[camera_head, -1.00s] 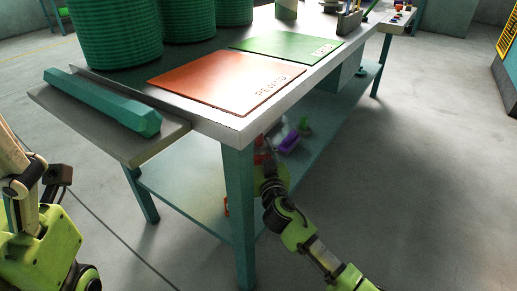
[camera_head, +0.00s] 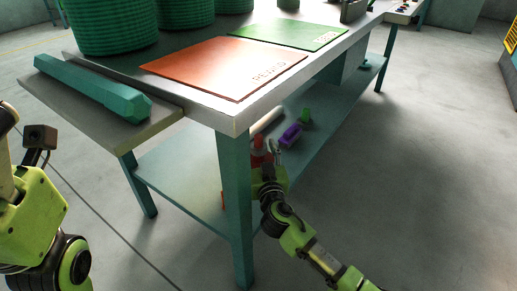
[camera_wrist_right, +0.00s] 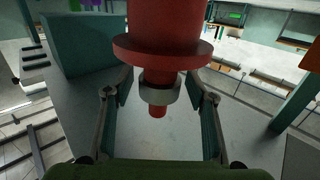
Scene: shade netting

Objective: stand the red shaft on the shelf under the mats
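The red shaft (camera_head: 258,152) shows just above my right gripper (camera_head: 268,176), beside the near table leg and under the tabletop. In the right wrist view the shaft (camera_wrist_right: 166,22) has a wide flange, a thinner stub and a grey ring. The orange mat (camera_head: 225,68) and green mat (camera_head: 290,38) lie on the tabletop. My left gripper is not in view.
A purple item (camera_head: 291,135), a green item (camera_head: 305,116) and a pale cylinder (camera_head: 267,122) are on the shelf. A small red-orange item shows behind the near leg (camera_head: 237,210). A teal bar (camera_head: 95,88) lies on the side ledge. Floor right of the table is clear.

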